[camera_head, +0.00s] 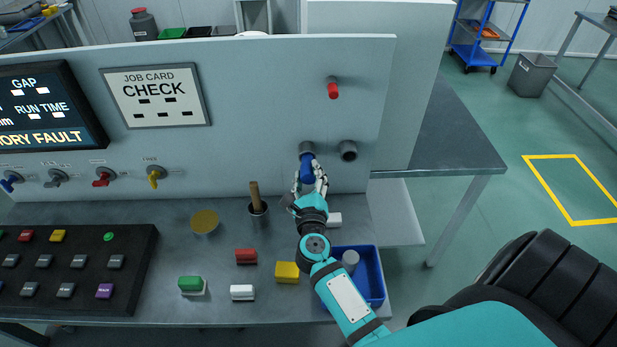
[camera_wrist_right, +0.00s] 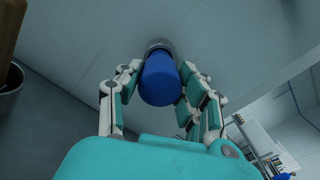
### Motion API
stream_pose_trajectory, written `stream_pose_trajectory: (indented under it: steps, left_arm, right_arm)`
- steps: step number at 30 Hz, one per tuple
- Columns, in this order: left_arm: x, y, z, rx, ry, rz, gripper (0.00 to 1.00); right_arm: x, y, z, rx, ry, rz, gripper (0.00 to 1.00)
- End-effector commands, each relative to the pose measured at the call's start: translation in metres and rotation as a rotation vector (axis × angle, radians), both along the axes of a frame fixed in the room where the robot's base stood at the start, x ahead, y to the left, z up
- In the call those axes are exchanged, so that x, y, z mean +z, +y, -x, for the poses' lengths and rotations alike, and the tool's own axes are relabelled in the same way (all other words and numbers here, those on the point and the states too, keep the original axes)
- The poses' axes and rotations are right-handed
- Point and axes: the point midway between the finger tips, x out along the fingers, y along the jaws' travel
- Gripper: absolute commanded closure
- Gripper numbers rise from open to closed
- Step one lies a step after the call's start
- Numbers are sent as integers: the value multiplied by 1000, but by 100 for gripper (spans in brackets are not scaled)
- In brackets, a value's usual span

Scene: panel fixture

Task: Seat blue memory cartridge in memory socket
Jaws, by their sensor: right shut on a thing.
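The blue memory cartridge (camera_head: 307,169) is a blue cylinder in front of the left of two dark round sockets (camera_head: 306,147) low on the grey panel. My right gripper (camera_head: 311,180) is shut on it. In the right wrist view, the blue cartridge (camera_wrist_right: 160,82) sits between the two fingers of my right gripper (camera_wrist_right: 159,88), its far end at the grey socket ring (camera_wrist_right: 159,46). The cartridge hides most of that opening, so I cannot tell how deep it sits. The right socket (camera_head: 348,150) looks empty. My left gripper is out of view.
A red knob (camera_head: 333,89) sticks out above the sockets. A cup with a wooden handle (camera_head: 258,207) stands left of my gripper. A blue bin (camera_head: 371,279) lies beneath my right arm. Several coloured blocks (camera_head: 246,257) and a button console (camera_head: 75,268) occupy the bench.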

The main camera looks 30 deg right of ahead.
Motion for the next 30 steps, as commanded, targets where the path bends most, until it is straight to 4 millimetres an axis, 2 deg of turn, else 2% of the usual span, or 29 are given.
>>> stream_pose_trajectory:
  steps: [30]
  left_arm:
    - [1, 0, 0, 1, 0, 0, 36]
  right_arm:
    - [1, -12, -20, 1, -1, 1, 100]
